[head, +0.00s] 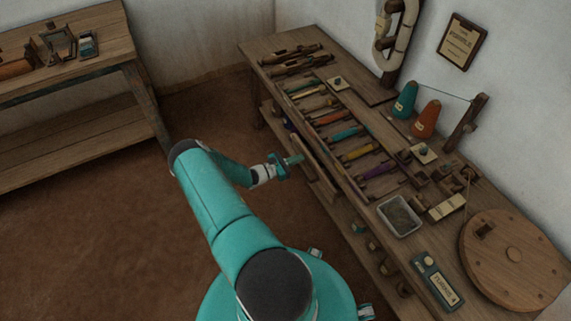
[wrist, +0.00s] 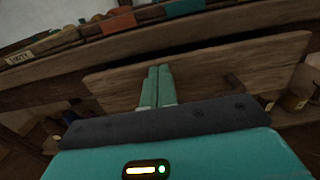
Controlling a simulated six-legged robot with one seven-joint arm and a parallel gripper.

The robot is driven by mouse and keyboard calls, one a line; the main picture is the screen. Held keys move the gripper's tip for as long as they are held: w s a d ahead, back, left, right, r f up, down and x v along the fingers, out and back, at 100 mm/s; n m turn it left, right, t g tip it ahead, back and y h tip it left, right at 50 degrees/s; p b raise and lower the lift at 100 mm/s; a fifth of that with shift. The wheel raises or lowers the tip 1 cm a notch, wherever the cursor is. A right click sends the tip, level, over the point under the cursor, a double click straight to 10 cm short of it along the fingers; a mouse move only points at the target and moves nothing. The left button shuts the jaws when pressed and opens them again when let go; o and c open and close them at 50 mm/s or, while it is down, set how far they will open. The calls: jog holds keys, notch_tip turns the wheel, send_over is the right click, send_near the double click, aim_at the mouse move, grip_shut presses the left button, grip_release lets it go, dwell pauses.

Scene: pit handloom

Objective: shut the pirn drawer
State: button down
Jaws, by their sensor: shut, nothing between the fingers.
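The pirn drawer (head: 317,168) shows as a long wooden front panel on the near side of the workbench. In the head view it stands a little out from the bench edge. In the wrist view the drawer's plain wooden front (wrist: 205,65) lies across the picture, with a dark gap above it under the bench top. A dark peg-like handle shows right of the fingers. My gripper (head: 297,159) is shut and empty, in front of the panel. In the wrist view its fingertips (wrist: 159,70) overlap the panel; whether they touch it I cannot tell. The drawer's inside is hidden.
The workbench top (head: 372,104) carries several coloured pirns, a grey tray (head: 400,215), two cones of thread and a round wooden disc (head: 515,255). A lower shelf holds small items. Open floor (head: 110,225) lies left, with another table (head: 75,100) beyond.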

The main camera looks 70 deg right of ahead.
aim_at(307, 155)
jog(key=shift+s+d, duration=0.5)
jog(key=shift+d, duration=0.05)
jog(key=shift+x, duration=1.25)
jog(key=v, duration=1.4)
